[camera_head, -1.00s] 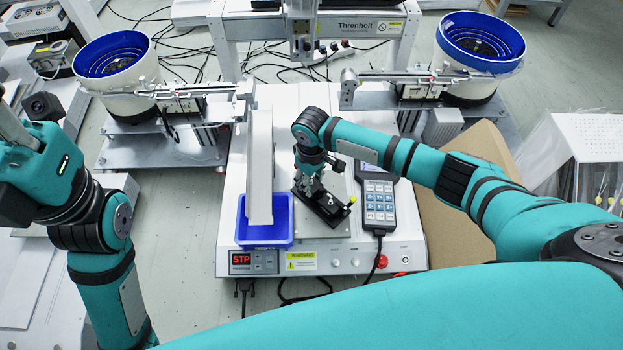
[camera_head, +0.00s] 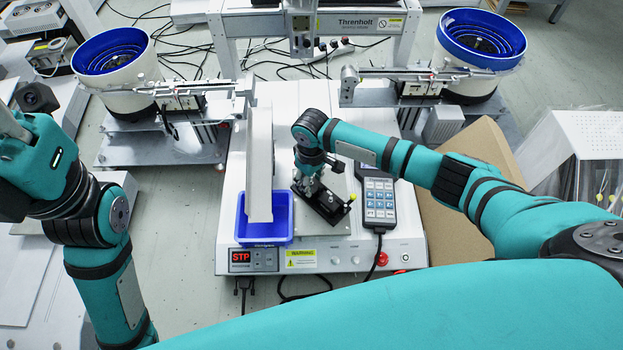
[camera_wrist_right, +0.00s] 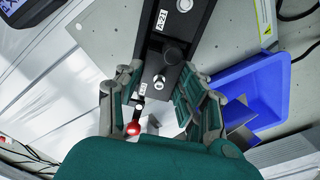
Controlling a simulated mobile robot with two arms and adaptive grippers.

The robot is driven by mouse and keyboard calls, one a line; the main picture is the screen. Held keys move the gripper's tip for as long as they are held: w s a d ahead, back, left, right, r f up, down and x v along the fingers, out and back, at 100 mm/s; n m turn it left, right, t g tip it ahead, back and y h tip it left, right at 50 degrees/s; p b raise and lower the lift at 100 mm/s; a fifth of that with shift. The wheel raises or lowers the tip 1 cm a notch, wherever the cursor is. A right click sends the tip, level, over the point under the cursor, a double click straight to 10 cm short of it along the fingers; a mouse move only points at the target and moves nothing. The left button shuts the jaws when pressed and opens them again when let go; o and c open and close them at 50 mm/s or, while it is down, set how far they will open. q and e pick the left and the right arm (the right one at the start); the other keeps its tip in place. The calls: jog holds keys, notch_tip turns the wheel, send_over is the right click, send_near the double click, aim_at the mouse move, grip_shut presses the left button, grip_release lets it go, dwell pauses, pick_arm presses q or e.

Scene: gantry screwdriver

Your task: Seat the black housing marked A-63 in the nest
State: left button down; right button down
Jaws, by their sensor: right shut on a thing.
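My right gripper (camera_head: 312,190) points down over a black fixture (camera_head: 336,212) on the grey plate of the white machine. In the right wrist view, its two fingers (camera_wrist_right: 158,92) flank a black part with a silver round screw, which I take for the housing (camera_wrist_right: 156,70). The black fixture, which I take for the nest, runs on past it with white labels (camera_wrist_right: 165,20); I cannot read A-63 on them. Where the part ends and the fixture begins is unclear, so I cannot tell whether it is fully seated.
A blue bin (camera_head: 264,222) sits under a grey chute (camera_head: 260,165), left of the fixture. A keypad pendant (camera_head: 379,200) lies at its right. A red-tipped lever (camera_wrist_right: 132,128) shows near the fingers. Bowl feeders (camera_head: 115,62) stand at the back. A display reads STP.

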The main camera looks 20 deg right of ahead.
jog(key=shift+f, duration=0.1)
jog(key=c, duration=0.7)
grip_release()
notch_tip(320, 180, up, 12)
jog(key=shift+r, duration=0.1)
